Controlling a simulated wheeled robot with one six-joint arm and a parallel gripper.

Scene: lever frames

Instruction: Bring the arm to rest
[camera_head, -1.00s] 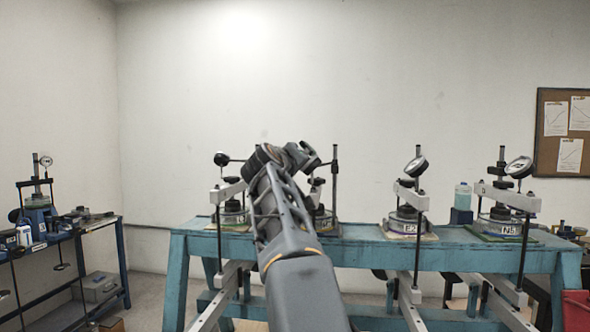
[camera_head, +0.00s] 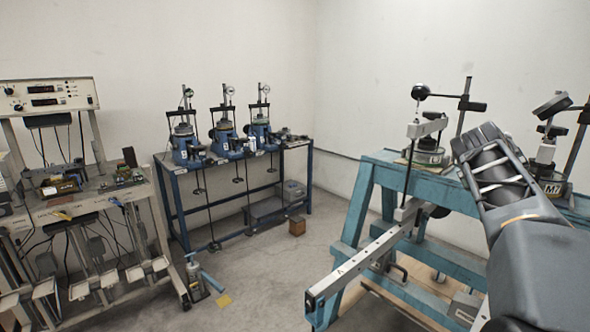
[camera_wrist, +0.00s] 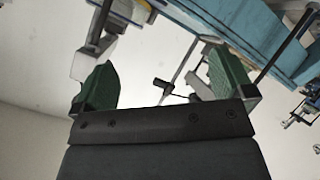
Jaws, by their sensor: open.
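My arm (camera_head: 508,205) reaches up from the lower right in the head view, in front of the turquoise bench. Its far end is hidden behind its own links there. My gripper (camera_wrist: 160,85) shows in the wrist view with its two green-padded fingers wide apart. Nothing is held between them; the pale wall and parts of the bench equipment show behind the gap.
The turquoise bench (camera_head: 372,187) carries lever apparatus, with a long metal lever (camera_head: 362,262) jutting toward the front left. A blue bench (camera_head: 223,165) with several dial devices stands at the back. A grey instrument rack (camera_head: 88,208) is at left.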

